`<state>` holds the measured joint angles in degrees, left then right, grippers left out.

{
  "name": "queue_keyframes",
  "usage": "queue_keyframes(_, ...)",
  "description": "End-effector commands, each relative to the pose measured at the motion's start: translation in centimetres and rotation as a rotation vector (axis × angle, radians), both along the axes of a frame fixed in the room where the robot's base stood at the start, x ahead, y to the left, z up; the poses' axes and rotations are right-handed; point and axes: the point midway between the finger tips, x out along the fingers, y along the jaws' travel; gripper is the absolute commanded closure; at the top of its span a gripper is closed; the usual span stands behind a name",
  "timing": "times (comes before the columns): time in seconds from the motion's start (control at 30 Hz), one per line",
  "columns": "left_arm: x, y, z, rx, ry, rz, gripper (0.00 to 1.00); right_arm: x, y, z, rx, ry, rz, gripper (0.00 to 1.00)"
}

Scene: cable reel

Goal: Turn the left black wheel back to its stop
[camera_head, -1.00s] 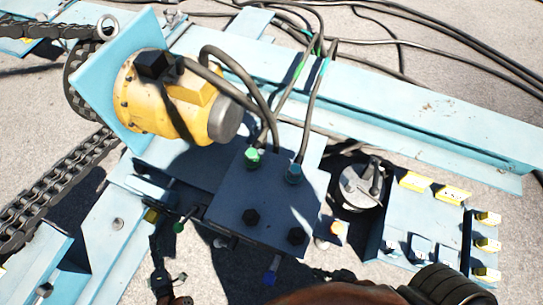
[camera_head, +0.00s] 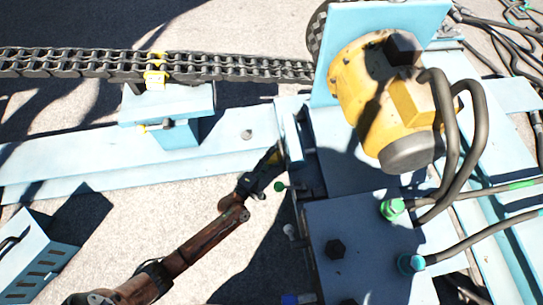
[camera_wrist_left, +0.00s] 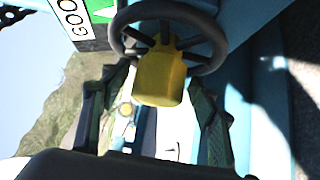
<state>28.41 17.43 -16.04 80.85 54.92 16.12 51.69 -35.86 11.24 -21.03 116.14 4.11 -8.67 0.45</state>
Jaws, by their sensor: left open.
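In the left wrist view a black spoked wheel (camera_wrist_left: 219,42) with a yellow block (camera_wrist_left: 160,78) at its hub shows at the top middle. My left gripper (camera_wrist_left: 158,108) is open, with one finger on each side of the yellow block in this view. I cannot tell whether the fingers touch the wheel. In the head view my left gripper (camera_head: 264,177) is beside the left edge of the blue machine plate (camera_head: 360,235). The wheel cannot be made out there. My right gripper is out of view.
A yellow motor (camera_head: 375,95) with black hoses (camera_head: 473,140) stands at the upper right. A black chain (camera_head: 210,66) runs across the top left. A slotted blue box (camera_head: 40,262) stands at lower left; bare ground lies between.

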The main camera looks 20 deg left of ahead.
Motion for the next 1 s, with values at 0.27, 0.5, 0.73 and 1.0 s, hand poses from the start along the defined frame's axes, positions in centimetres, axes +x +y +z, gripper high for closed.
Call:
queue_keyframes(0.27,0.04,0.01,0.07,0.001,-0.001,0.0,0.49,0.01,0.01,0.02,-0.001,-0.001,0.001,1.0)
queue_keyframes(0.5,0.02,0.04,0.05,0.001,0.0,0.0,0.65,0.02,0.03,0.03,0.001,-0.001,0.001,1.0)
queue_keyframes(0.73,0.01,0.05,0.03,0.001,0.0,0.0,0.81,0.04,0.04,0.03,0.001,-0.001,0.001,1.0)
queue_keyframes(1.0,0.0,0.05,0.01,0.001,0.0,0.0,1.0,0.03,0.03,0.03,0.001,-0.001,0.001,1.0)
